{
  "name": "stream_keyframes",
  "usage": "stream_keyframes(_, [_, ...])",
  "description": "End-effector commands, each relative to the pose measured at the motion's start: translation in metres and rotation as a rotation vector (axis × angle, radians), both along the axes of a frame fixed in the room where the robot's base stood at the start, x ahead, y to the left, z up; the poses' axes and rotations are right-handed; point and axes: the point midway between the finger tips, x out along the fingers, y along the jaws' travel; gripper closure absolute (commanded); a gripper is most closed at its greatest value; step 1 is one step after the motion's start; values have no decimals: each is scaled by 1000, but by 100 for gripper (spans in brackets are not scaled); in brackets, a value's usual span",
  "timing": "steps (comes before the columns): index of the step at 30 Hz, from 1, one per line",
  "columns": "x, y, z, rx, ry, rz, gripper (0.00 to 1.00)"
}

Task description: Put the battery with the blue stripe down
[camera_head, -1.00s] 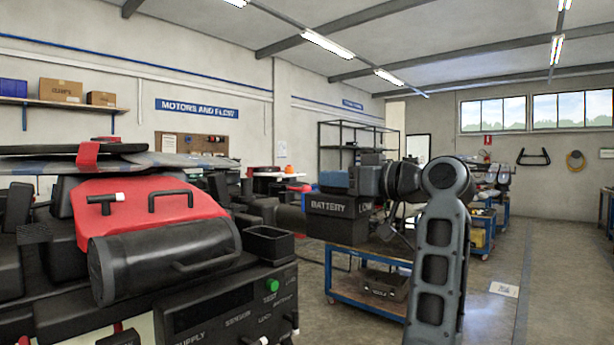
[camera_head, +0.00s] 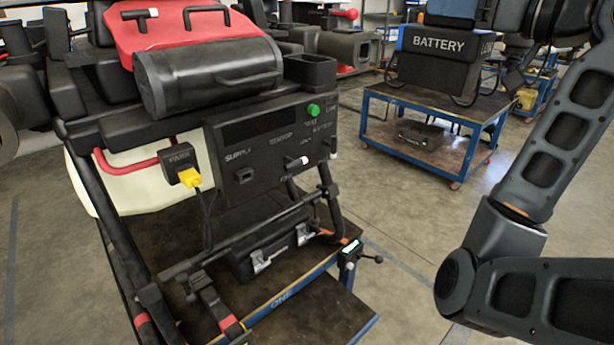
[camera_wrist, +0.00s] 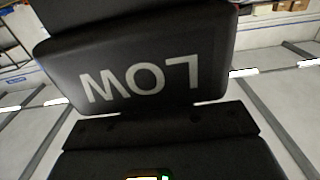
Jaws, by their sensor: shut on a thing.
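The battery (camera_head: 437,58) is a dark box marked BATTERY, with blue along its upper edge, at the upper right of the head view. It appears upright, in front of a blue-framed cart (camera_head: 379,94); a gap under it is hard to judge. Its side marked LOW (camera_wrist: 140,80) fills much of the wrist view, upside down. My gripper (camera_head: 480,12) is shut on the battery from its top; the fingertips are partly cut off and dark against it.
A large machine with a red cover (camera_head: 180,25) and a control panel (camera_head: 270,140) stands at left on a blue bench. A black latched case (camera_head: 265,245) sits low in it. The cart's lower shelf holds a dark case (camera_head: 420,135). Bare floor (camera_head: 400,215) lies between bench and cart.

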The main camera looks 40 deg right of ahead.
Motion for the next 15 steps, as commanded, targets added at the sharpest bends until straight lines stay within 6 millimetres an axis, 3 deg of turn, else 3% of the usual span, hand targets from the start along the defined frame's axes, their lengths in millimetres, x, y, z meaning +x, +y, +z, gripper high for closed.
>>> stream_keyframes(1, [4,2,-19,1,-1,7,100])
stream_keyframes(15, [47,25,-174,1,-1,51,100])
